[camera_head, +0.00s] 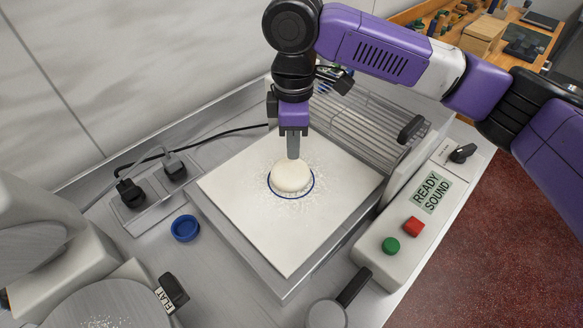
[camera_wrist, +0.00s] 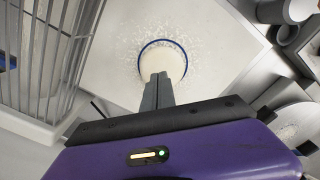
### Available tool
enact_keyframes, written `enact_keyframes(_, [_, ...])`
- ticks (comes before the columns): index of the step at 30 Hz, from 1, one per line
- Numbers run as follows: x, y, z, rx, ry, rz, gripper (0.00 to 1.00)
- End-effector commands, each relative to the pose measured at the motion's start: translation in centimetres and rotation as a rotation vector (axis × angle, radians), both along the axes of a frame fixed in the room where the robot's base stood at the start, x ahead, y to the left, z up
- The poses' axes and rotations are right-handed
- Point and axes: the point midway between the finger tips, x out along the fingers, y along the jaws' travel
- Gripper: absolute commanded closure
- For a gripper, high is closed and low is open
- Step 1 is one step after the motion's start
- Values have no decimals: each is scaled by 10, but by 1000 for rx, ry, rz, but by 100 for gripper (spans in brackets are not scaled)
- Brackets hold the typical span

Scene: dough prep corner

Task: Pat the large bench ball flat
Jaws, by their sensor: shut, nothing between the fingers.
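The large bench ball (camera_head: 290,176) is a pale dough round on the white floured board (camera_head: 232,190). It lies inside a dark blue ring (camera_head: 311,190) marked on the board. It looks rounded, somewhat low. My gripper (camera_head: 293,157) is shut and empty, pointing down at the far part of the dough's top. I cannot tell whether the fingertips touch it. In the wrist view the dough (camera_wrist: 160,60) shows beyond my shut fingers (camera_wrist: 158,80), which hide part of it.
A wire rack (camera_head: 362,125) stands close at the back right. A control panel (camera_head: 432,190) with green (camera_head: 390,245) and red (camera_head: 412,225) buttons is on the right. A blue ring-shaped object (camera_head: 185,228) and a socket box with plugs (camera_head: 150,187) are on the left. Flour surrounds the ball.

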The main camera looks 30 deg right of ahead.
Motion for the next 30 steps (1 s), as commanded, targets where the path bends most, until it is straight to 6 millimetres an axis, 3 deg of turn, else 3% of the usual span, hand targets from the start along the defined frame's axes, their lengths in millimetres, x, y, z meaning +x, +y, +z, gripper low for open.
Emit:
enact_keyframes(14, [2, -1, 3, 0, 0, 1, 100])
enact_keyframes(30, [2, -1, -14, 0, 1, 0, 100])
